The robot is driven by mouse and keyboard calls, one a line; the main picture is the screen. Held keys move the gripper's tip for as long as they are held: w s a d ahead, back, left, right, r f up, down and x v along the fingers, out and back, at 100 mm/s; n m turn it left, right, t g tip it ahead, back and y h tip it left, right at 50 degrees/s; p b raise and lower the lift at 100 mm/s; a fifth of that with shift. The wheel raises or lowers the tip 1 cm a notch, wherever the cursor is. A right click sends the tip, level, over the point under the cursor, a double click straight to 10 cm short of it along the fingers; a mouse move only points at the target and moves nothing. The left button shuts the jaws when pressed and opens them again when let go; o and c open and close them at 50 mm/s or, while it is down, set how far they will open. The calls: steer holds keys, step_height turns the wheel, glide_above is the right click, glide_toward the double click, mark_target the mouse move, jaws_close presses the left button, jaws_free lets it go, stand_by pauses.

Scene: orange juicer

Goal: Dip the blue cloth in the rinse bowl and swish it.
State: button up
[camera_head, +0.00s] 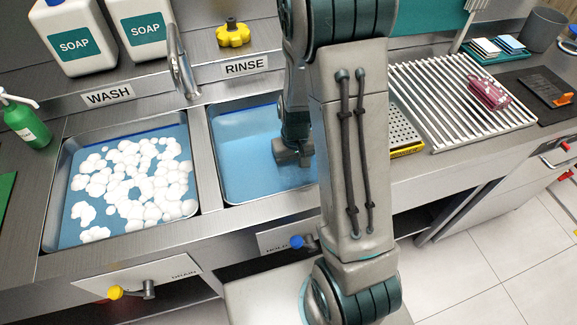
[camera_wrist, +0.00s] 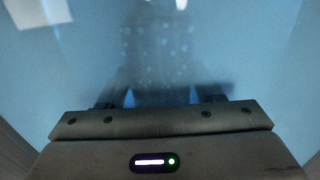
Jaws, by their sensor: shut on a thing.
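The cloth's outline does not stand out from the blue water, and my arm covers the right part of the basin in the head view.
The wash basin (camera_head: 130,233) with white foam lies to the left, across a steel divider. A tap (camera_head: 181,65) stands behind the divider.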

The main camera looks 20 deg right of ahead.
steer(key=shift+a, duration=2.2)
steer(key=shift+d+b, duration=0.3)
steer(key=shift+d, duration=1.95)
step_height(320, 180, up, 16)
steer(key=p, duration=1.2)
